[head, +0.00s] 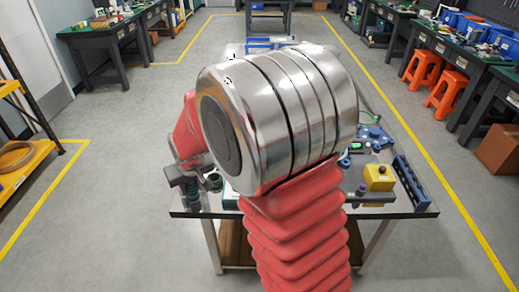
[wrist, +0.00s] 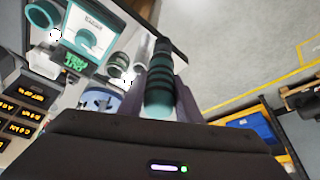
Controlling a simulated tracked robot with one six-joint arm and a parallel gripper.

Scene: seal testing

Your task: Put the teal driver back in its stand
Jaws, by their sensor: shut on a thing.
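My gripper (head: 186,176) is shut on the teal driver (wrist: 160,88), whose teal and black banded handle shows between the fingers in the wrist view. In the head view a little of the driver (head: 191,192) shows below my gripper, at the left front corner of the table. I cannot tell which thing is the driver's stand. The driver's lower end is hidden.
My arm hides the middle of the table (head: 400,209). A yellow box (head: 379,178) and a long blue rack (head: 411,183) stand at its right. A teal-framed box (wrist: 91,34) and dark display units (wrist: 30,95) show in the wrist view. Floor left of the table is clear.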

